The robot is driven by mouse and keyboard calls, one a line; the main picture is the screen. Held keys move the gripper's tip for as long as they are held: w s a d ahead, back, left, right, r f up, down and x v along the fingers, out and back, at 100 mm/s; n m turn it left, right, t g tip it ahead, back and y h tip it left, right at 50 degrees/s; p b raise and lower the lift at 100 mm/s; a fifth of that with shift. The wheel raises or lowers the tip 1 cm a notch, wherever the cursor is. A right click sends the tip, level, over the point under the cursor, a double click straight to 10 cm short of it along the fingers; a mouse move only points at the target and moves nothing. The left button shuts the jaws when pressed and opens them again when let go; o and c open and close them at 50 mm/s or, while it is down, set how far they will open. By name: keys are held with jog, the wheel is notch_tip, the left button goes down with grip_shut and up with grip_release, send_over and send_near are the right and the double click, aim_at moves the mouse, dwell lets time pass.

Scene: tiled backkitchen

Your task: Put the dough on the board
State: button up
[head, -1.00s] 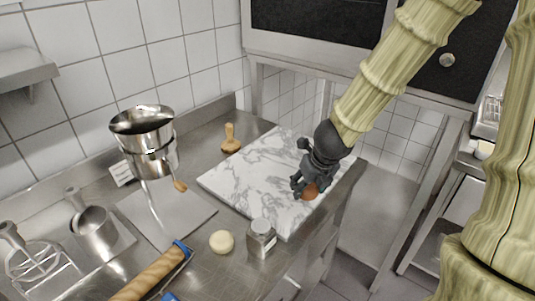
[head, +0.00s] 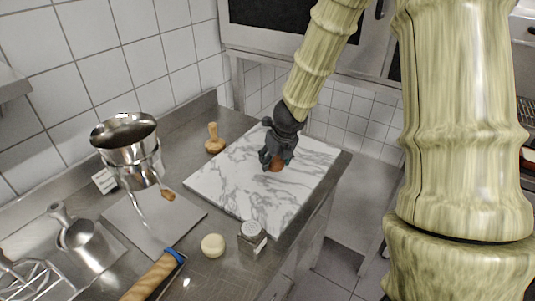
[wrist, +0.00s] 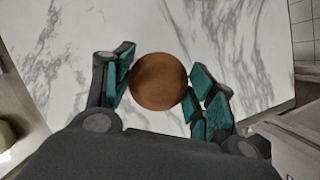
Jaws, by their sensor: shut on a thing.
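The board is a white marble slab with grey veins (head: 230,185), flat on the steel counter. My gripper (head: 274,162) is over the back right part of the board and points down. Its fingers are shut on a brown round ball (head: 278,166). The wrist view shows the ball (wrist: 158,81) between the green finger pads, with marble (wrist: 215,30) behind it. I cannot tell whether the ball touches the board. A pale cream round lump (head: 213,245), which looks like dough, lies on the counter in front of the board.
A small glass jar (head: 251,239) stands beside the board's front corner. A wooden-handled tool (head: 214,139) stands behind the board's left side. Metal pots (head: 126,150), a scoop (head: 75,232) and a rolling pin (head: 152,276) are at the left. The board's left part is clear.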

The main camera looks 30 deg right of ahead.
aim_at(273, 162)
jog(key=shift+w+d+f+p, duration=0.15)
jog(key=shift+w+p, duration=0.25)
jog(key=shift+w, duration=0.55)
jog(key=shift+w+d+p, duration=0.25)
jog(key=shift+w+p, duration=0.15)
jog(key=shift+w, duration=0.5)
jog(key=shift+w+d+f+p, duration=0.15)
jog(key=shift+w+p, duration=0.25)
jog(key=shift+w, duration=0.55)
jog(key=shift+w+d+f, duration=0.1)
jog(key=shift+w, duration=0.1)
jog(key=shift+f+b, duration=0.35)
jog(key=shift+f, duration=1.35)
jog(key=o, duration=1.1)
jog(key=shift+f, duration=0.1)
jog(key=shift+c, duration=0.2)
jog(key=shift+s+r, duration=0.1)
jog(key=shift+r, duration=0.55)
jog(key=p+v, duration=0.2)
jog(key=v, duration=0.9)
jog(key=shift+s, duration=0.1)
